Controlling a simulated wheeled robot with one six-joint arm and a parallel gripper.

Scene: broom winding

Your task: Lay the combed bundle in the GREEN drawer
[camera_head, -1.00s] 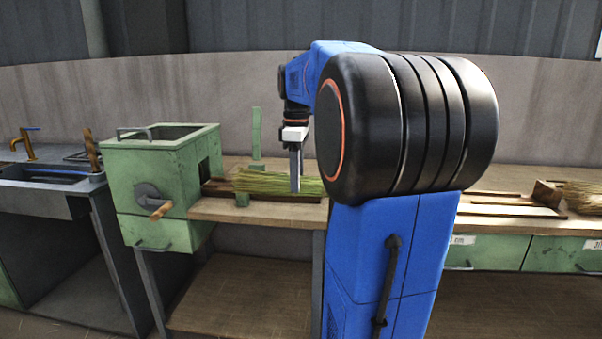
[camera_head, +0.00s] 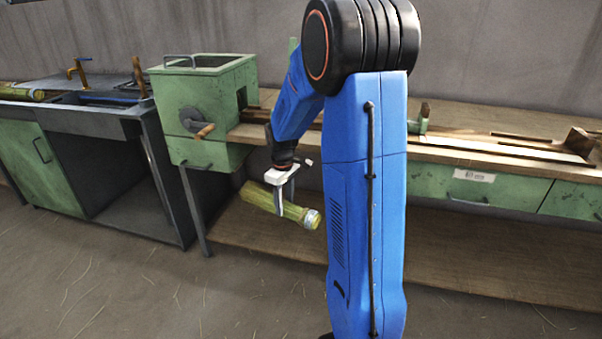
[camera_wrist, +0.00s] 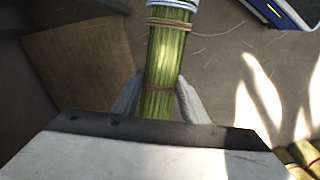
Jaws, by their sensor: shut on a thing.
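My gripper (camera_head: 281,207) is shut on a yellow-green straw bundle (camera_head: 259,196), held in the air in front of the bench and below its top. The bundle is tilted, its right end lower, with a pale blue-white band near that end. In the wrist view the bundle (camera_wrist: 170,55) lies between my two fingers (camera_wrist: 158,100), with thin brown ties around it and the white-blue band at the top. Green drawer fronts (camera_head: 475,188) run under the bench top at the right, shut. One has a white label, too small to read. Which drawer is meant, I cannot tell.
A green machine (camera_head: 205,95) with a crank stands at the bench's left end. A dark sink unit (camera_head: 110,110) with a green door is farther left, with another bundle (camera_head: 20,93) on it. A low wooden shelf (camera_head: 470,260) runs under the bench. The floor in front is clear.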

